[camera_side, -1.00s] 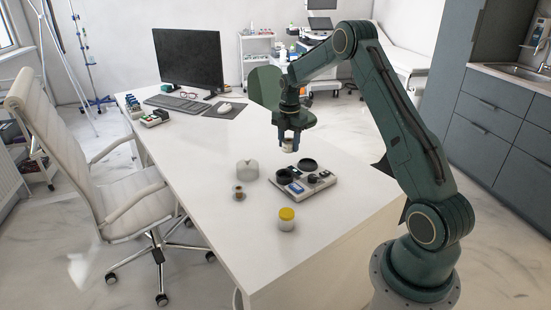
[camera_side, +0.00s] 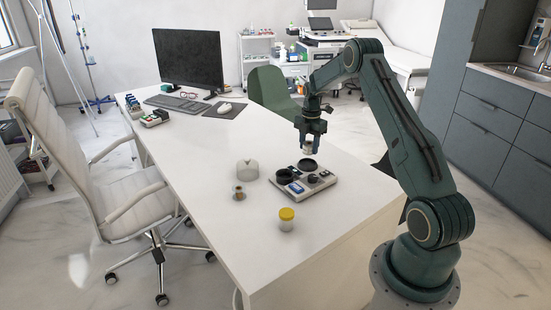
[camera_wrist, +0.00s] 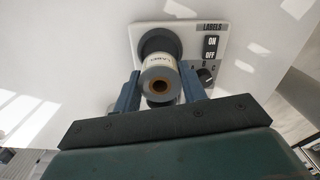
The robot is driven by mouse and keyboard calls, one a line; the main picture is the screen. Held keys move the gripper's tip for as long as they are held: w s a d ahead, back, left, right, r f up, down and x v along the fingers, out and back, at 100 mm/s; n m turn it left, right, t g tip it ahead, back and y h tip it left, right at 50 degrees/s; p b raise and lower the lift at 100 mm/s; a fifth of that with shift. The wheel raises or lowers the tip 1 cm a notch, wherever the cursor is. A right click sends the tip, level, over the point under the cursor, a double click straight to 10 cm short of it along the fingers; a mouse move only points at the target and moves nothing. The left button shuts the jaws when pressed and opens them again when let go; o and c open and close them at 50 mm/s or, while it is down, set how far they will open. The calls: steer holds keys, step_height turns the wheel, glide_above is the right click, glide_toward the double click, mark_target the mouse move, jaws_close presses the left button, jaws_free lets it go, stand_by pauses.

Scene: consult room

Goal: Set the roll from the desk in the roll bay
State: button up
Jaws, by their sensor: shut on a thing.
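My gripper (camera_side: 308,147) is shut on a roll with a white printed band, a grey end and a brown core; the roll (camera_wrist: 160,69) shows between the two blue fingers in the wrist view. In the side view it hangs above the far right part of a pale labels unit (camera_side: 318,185) on the desk. The unit has dark round bays, one at the far right (camera_side: 308,164) close below the roll. In the wrist view the unit (camera_wrist: 180,12) reads LABELS, and the roll partly hides its round bays. Which one is the roll bay I cannot tell.
On the white desk (camera_side: 215,160), a clear domed pot (camera_side: 247,171), a small brownish spool (camera_side: 239,193) and a yellow-capped jar (camera_side: 287,219) stand around the unit. The monitor (camera_side: 188,60) and keyboard (camera_side: 178,103) are at the back.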

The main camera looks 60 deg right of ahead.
mark_target(308, 152)
steer(key=shift+f, duration=1.6)
steer(key=shift+a+f, duration=0.1)
steer(key=shift+f, duration=1.1)
stand_by(2.1)
steer(key=o, duration=1.1)
steer(key=shift+c, duration=0.2)
steer(key=shift+s+f, duration=0.1)
steer(key=shift+s, duration=0.1)
steer(key=shift+c, duration=0.4)
steer(key=shift+o, duration=0.8)
steer(key=shift+w+r, duration=0.2)
steer(key=shift+r, duration=3.55)
